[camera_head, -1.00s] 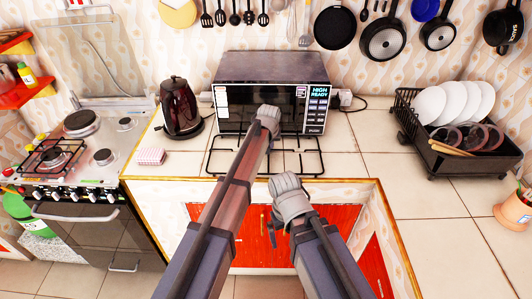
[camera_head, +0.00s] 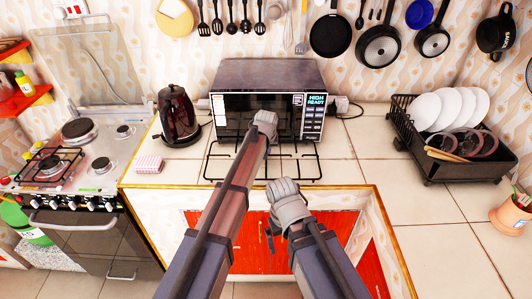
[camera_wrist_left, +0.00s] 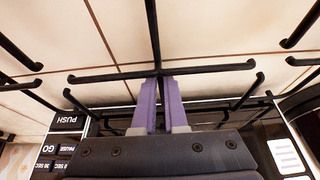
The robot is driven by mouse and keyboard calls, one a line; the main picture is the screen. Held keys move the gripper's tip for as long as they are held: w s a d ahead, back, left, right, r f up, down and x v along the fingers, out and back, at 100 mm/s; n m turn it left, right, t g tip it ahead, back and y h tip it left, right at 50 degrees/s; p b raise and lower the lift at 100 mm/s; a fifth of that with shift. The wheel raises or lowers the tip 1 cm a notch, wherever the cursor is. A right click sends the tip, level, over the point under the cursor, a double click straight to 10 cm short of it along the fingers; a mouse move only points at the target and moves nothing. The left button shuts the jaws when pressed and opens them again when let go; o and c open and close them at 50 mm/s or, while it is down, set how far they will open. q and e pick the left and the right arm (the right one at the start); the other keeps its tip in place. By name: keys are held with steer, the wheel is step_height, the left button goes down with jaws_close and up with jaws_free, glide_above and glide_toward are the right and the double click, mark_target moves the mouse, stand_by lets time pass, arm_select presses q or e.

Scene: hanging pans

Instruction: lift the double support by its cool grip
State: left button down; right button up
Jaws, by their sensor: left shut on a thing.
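The double support is a black metal wire grate (camera_head: 222,181) on the tiled counter in front of the microwave. It also shows in the left wrist view (camera_wrist_left: 210,67), where bars branch off a central bar. My left gripper (camera_head: 264,122) reaches over its middle; the wrist hides the fingertips in the head view. In the left wrist view its purple fingers (camera_wrist_left: 164,100) are close together on the central bar. I cannot tell whether the grate is clear of the tiles. My right gripper (camera_head: 287,203) is apart from the grate, before the counter's front edge; its fingers are unclear.
The microwave (camera_head: 265,80) stands just behind the grate. A dark kettle (camera_head: 178,118) and a pink-checked block (camera_head: 149,164) are to the left. A dish rack (camera_head: 450,165) with plates stands to the right. Counter tiles between grate and rack (camera_head: 365,165) are clear.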

step_height(320, 180, up, 27)
steer(key=p, duration=2.6)
